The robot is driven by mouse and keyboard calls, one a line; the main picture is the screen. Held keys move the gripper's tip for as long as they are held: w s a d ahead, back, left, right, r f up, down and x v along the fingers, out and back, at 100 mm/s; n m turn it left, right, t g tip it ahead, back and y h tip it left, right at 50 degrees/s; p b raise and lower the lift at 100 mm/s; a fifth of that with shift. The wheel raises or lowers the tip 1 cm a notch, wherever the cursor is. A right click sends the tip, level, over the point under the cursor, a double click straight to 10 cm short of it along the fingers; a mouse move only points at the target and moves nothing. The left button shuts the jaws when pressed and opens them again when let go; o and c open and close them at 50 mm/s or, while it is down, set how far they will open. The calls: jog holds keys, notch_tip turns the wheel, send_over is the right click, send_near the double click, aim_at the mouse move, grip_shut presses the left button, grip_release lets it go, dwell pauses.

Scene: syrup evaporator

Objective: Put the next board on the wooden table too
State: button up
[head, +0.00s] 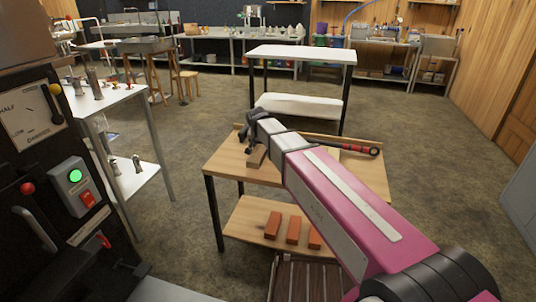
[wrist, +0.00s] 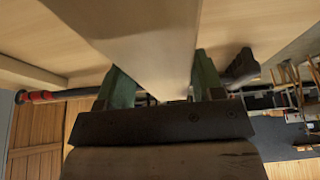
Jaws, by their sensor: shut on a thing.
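A light brown board (wrist: 140,45) sits between the two green fingers of my gripper (wrist: 163,82) in the wrist view, and the gripper is shut on it. In the head view my gripper (head: 252,140) is over the left part of the wooden table (head: 228,160), with a small piece of the board (head: 257,157) showing below it. The board is at or just above the tabletop; I cannot tell whether it touches. My arm hides much of the table's middle.
A red-handled tool (head: 360,149) lies along the table's back right. Several orange-red bricks (head: 272,225) are on its lower shelf. A dark slatted thing (head: 300,280) stands in front. A white-topped table (head: 300,54) is behind; a control panel (head: 78,185) is left. Floor is free between.

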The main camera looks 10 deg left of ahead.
aim_at(267, 159)
jog(key=w+f, duration=0.1)
jog(key=w+d, duration=0.1)
jog(key=shift+w+d+f, duration=0.2)
jog(key=shift+w+f, duration=0.1)
jog(key=shift+f, duration=2.1)
jog(key=o, duration=1.1)
jog(key=shift+f, duration=0.1)
jog(key=v, duration=1.2)
